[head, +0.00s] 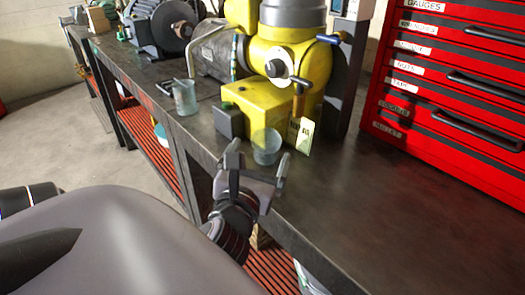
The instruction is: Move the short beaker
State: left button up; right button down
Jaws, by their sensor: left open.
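A short clear beaker (266,147) stands on the dark workbench (345,205), in front of a yellow machine. A taller clear beaker (185,98) stands farther left along the bench edge. My left gripper (257,163) is open, with its two fingers spread just in front of the short beaker at the bench's front edge. The fingers partly overlap the beaker's lower part in the picture, and I cannot tell whether they touch it. Nothing is held between them. My right gripper is not in view.
A yellow machine (255,105) with a hanging tag (303,136) stands right behind the short beaker. A red tool chest (440,100) fills the back right. Grey motors (160,25) stand at the back left. The bench at the right front is clear.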

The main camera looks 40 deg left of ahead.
aim_at(270, 135)
pick_arm(q)
jog(key=shift+d+f, duration=0.1)
jog(key=shift+f, duration=0.1)
jog(key=shift+w+a+f+b, duration=0.1)
jog(key=shift+w+a+b, duration=0.2)
jog(key=shift+w+b, duration=0.35)
jog(key=shift+w+a+b, duration=0.35)
jog(key=shift+w+b, duration=0.05)
jog(key=shift+b, duration=0.5)
jog(key=p+x, duration=0.1)
jog(key=x, duration=0.2)
jog(key=shift+w+a, duration=0.15)
jog(key=shift+w, duration=0.1)
jog(key=shift+w+a, duration=0.3)
jog(key=shift+w, duration=0.2)
